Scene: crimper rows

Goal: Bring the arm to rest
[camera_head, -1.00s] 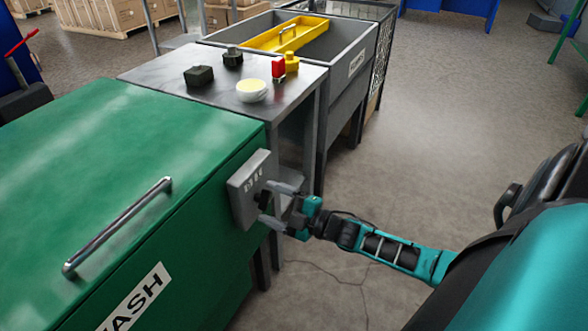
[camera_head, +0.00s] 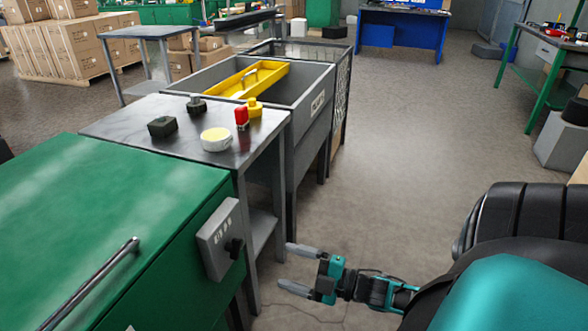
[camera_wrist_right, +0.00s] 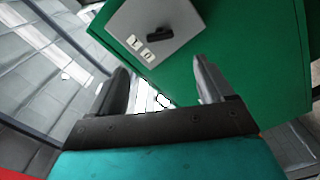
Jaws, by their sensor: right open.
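My right gripper (camera_head: 292,268) is open and empty in the head view, with its two grey fingers apart and pointing left. It hangs over the floor to the right of a grey control box (camera_head: 219,240) on the side of the green wash machine (camera_head: 120,205). A clear gap lies between the fingers and the box's black knob (camera_head: 234,248). In the right wrist view, both fingers (camera_wrist_right: 160,85) show apart with nothing between them, and the control box (camera_wrist_right: 150,30) with its black knob (camera_wrist_right: 160,35) lies beyond them. My left gripper is not in view.
A metal table (camera_head: 120,123) beside the machine holds a dark block (camera_head: 162,126), a white bowl (camera_head: 216,139), and red (camera_head: 241,117) and yellow (camera_head: 254,107) items. Behind is a grey sink (camera_head: 307,110) with a yellow tray (camera_head: 262,72). Open floor (camera_head: 410,130) lies to the right.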

